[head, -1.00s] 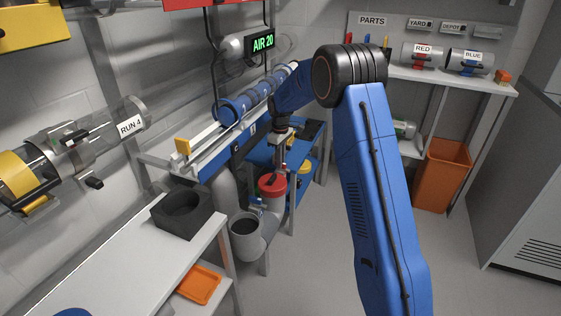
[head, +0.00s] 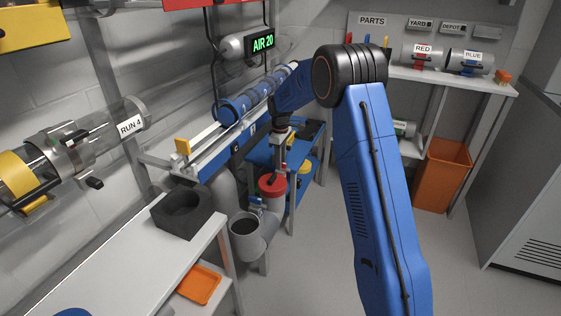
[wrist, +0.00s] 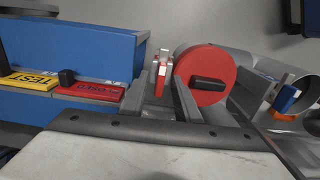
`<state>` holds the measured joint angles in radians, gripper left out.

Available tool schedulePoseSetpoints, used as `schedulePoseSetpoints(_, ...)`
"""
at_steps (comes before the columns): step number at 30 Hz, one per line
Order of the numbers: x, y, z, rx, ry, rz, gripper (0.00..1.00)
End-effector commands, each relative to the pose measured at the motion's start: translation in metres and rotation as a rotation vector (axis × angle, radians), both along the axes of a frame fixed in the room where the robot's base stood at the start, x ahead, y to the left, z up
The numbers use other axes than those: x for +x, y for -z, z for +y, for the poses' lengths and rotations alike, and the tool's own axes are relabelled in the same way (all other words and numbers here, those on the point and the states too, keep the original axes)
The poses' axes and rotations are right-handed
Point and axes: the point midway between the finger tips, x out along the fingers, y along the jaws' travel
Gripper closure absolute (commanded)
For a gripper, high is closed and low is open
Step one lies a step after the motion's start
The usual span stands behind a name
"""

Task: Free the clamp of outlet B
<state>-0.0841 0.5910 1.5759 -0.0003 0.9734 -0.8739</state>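A red round cap with a black handle (wrist: 205,80) closes a grey pipe end, and it also shows in the head view (head: 272,187). A small red piece with a pale clear tip (wrist: 161,72) stands beside the cap; it looks like a clamp lever. My gripper (wrist: 160,98) has its two fingers apart, with this red piece between or just beyond their tips; contact cannot be told. In the head view my gripper (head: 279,158) is above the red cap. No letter B is readable on the outlets.
An open grey pipe end (head: 245,226) with a blue clamp is beside the capped one. The wrist view shows a yellow TEST plate (wrist: 28,80) and a red plate (wrist: 90,91) on a blue box.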

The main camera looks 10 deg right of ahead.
Motion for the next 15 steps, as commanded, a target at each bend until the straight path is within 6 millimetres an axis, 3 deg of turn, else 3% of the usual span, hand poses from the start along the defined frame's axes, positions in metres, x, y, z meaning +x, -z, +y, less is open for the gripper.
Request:
schedulePoseSetpoints(8, 0.000, -0.001, 0.000, 0.001, 0.001, 0.001, 0.71)
schedulePoseSetpoints(15, 0.000, -0.027, 0.000, 0.000, 0.001, -0.001, 0.71)
